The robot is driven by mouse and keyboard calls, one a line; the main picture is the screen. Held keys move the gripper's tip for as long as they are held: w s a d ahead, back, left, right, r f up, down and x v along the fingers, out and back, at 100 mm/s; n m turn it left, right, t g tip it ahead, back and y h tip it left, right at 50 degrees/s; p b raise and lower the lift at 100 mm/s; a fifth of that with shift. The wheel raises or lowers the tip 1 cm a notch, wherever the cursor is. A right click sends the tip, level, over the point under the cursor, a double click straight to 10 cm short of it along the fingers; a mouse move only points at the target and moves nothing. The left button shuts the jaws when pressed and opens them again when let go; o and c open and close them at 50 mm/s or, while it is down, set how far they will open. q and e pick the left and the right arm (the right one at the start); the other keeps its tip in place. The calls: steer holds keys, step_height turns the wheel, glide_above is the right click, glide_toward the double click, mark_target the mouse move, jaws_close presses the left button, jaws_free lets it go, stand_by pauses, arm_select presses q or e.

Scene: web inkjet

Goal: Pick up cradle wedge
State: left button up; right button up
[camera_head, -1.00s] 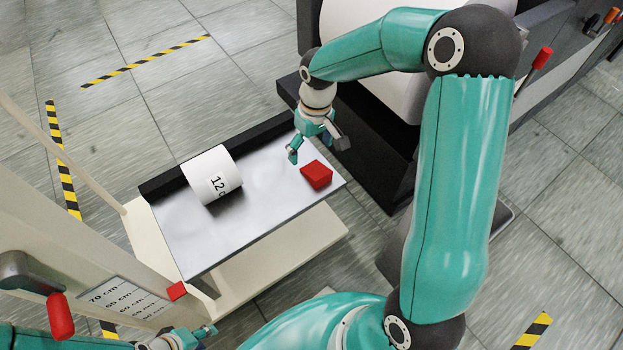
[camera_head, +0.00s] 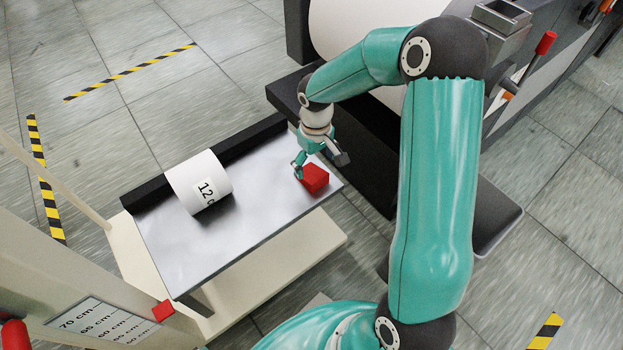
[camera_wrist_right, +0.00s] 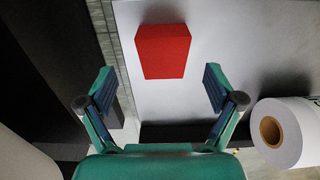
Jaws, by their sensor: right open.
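The cradle wedge is a red block (camera_head: 315,179) lying on the grey metal tray (camera_head: 190,250) near its right end. It also shows in the right wrist view (camera_wrist_right: 163,51), up between and ahead of the fingers. My right gripper (camera_head: 320,166) is open and empty, just above and beside the block, with one finger partly overlapping it in the head view. In the right wrist view the open fingers (camera_wrist_right: 160,86) are spread wider than the block and do not visibly touch it. My left gripper is not in view.
A white roll marked 12 (camera_head: 198,181) lies on the tray left of the block. A black raised edge (camera_head: 240,145) runs along the tray's back. The dark press (camera_head: 370,135) stands close behind the right gripper. A column with a height scale (camera_head: 100,322) is at lower left.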

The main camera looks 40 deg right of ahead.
mark_target(314, 175)
steer(key=f+b, duration=0.2)
steer(key=f, duration=0.3)
steer(key=shift+a+f, duration=0.15)
steer(key=shift+a, duration=0.05)
steer(key=c, duration=1.3)
